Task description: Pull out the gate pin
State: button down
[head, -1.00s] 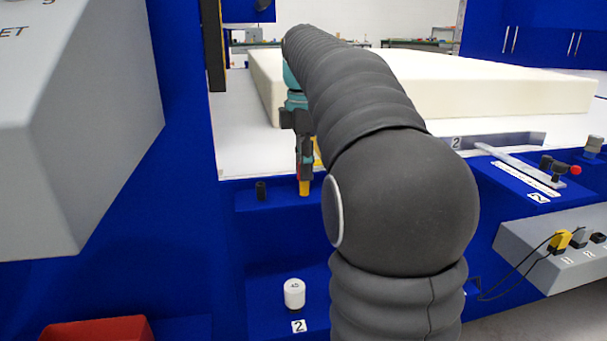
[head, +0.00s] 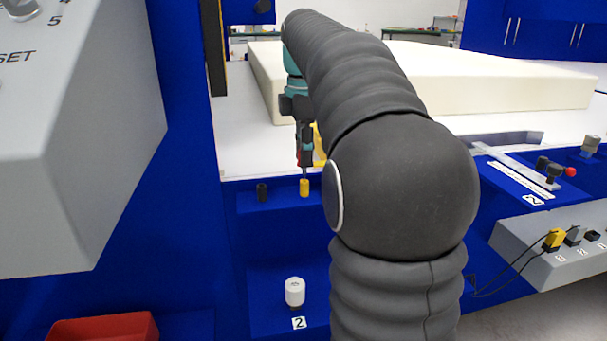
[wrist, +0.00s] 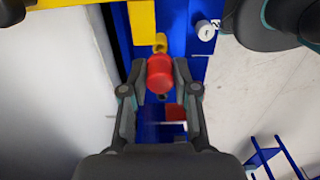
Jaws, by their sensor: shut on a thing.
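The gate pin's red knob (wrist: 160,75) is between the fingertips of my gripper (wrist: 160,80) in the wrist view. The gripper is shut on it. In the head view my gripper (head: 304,150) is above a yellow socket (head: 304,188) on the blue ledge. A little red (head: 298,158) shows at the fingers. A thin grey shaft (head: 305,173) spans down from the fingers towards the socket's top. I cannot tell whether its tip is still inside. The yellow socket also shows just beyond the knob in the wrist view (wrist: 160,42).
A white knob (head: 294,292) is lower on the blue front. A grey control box (head: 80,150) is close at left, above a red bin (head: 103,328). A large cream foam block (head: 440,82) lies behind.

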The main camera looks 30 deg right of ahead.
jog(key=shift+r+p, duration=0.75)
jog(key=shift+r, duration=0.4)
